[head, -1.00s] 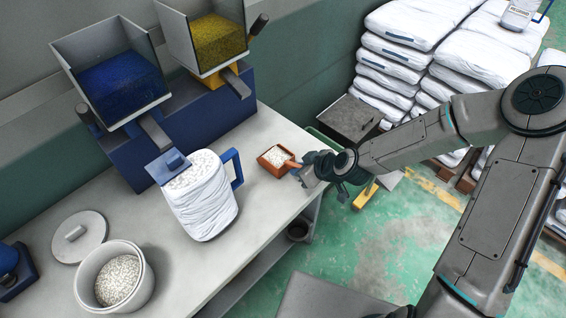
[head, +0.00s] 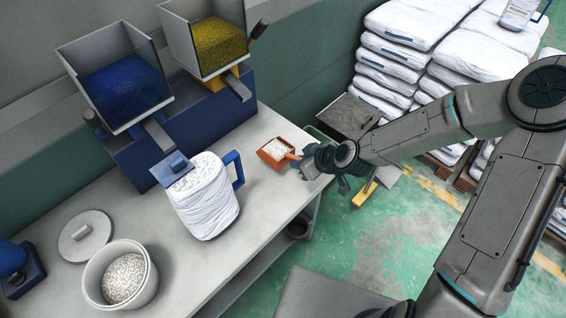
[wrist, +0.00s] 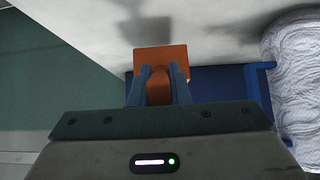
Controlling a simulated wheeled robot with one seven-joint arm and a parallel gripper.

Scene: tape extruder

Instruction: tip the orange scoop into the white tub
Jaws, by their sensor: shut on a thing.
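The orange scoop (head: 276,151) holds white pellets and shows at the bench's right end in the head view. My gripper (head: 300,163) is shut on its handle. In the wrist view the two fingers of my gripper (wrist: 158,88) hold the orange scoop (wrist: 160,58), and a shadow falls on the bench top beyond it. The white tub (head: 150,285) stands open at the bench's front left, with white pellets inside. It is well to the left of the scoop and is not in the wrist view.
A white sack-like container (head: 205,203) with a blue handle stands on the bench (head: 178,262) between scoop and tub. A grey lid (head: 86,236) lies behind the tub. Blue (head: 122,85) and yellow (head: 218,45) pellet hoppers stand along the back.

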